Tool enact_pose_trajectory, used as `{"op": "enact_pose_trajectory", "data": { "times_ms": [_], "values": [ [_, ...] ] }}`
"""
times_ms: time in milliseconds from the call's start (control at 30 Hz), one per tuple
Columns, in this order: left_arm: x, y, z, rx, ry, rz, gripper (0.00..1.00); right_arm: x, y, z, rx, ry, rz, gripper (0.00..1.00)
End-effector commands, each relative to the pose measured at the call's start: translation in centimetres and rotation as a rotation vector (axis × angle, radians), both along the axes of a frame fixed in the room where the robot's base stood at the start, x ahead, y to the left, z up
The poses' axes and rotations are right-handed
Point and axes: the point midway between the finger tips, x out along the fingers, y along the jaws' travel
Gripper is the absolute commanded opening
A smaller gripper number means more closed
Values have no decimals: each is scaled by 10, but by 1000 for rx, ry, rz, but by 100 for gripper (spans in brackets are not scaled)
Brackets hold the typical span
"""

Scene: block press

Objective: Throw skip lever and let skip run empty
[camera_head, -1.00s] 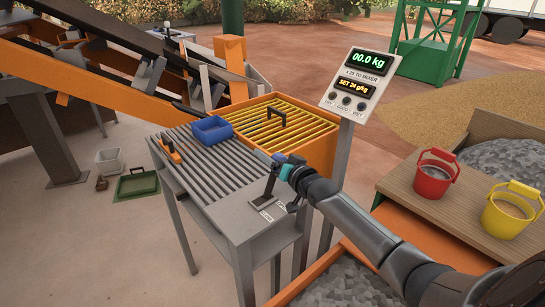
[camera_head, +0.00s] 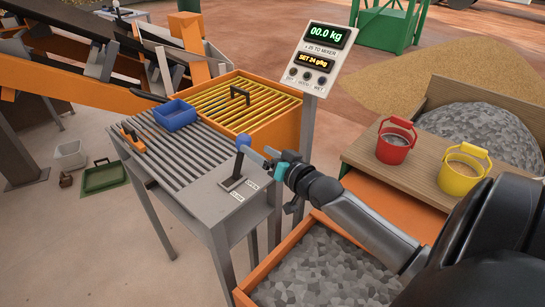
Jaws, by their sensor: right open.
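The skip lever (camera_head: 237,165) stands on the grey slatted table's front plate. It has a dark shaft and a round blue knob (camera_head: 243,140), and leans slightly right at the top. Labels by its base read CLOSE and OPEN. My right gripper (camera_head: 256,155) is open, just right of the knob, with its fingers pointing at the lever. I cannot tell whether a finger touches it. The display (camera_head: 327,50) reads 00.0 kg and SET 24 g/kg. Which container is the skip is not clear; an orange-edged bin of grey stone (camera_head: 325,270) is at the front. My left gripper is out of view.
A blue tray (camera_head: 175,115) lies on the slats (camera_head: 185,155), with a yellow-barred orange hopper (camera_head: 275,108) behind. A red bucket (camera_head: 393,148) and a yellow bucket (camera_head: 461,176) stand on a wooden shelf at the right. A green tray (camera_head: 104,177) lies on the floor.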

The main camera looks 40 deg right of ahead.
Motion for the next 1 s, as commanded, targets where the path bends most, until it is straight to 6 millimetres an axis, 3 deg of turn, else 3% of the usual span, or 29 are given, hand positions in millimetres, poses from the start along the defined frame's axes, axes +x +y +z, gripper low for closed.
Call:
{"op": "enact_pose_trajectory", "data": {
  "times_ms": [200,400,1000],
  "values": [
    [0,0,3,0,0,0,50,-29,1,2,2,2,0,80],
    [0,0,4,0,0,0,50,-42,1,5,1,0,0,80],
    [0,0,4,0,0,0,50,-45,1,5,1,0,-1,80]
  ]
}}
